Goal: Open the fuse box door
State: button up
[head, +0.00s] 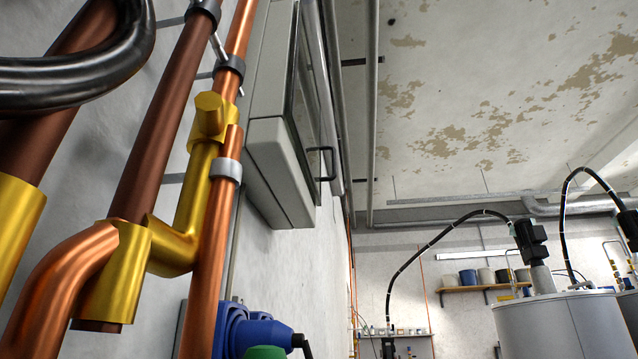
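The fuse box (275,165), a pale grey box, is mounted on the left wall, up high and seen from below at a steep angle. Its top runs out of the picture. Its door (304,95) has a dark, glassy panel and faces right. The door looks shut against the box, though the steep angle hides most of its front. A black bar handle (333,164) sticks out to the right near the door's lower end. My gripper is not in view.
Copper and brass pipes (213,235) stand close in front on the left, beside the box. A blue motor-like unit (245,333) is below. Grey drums (555,325) with black hoses stand at right. A shelf with tubs (485,288) hangs on the back wall. Space right of the door looks open.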

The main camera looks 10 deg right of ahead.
aim_at(303, 109)
jog(key=k, duration=0.35)
jog(key=u, duration=1)
jog(key=k, duration=0.55)
jog(key=z, duration=0.6)
jog(key=i, duration=0.5)
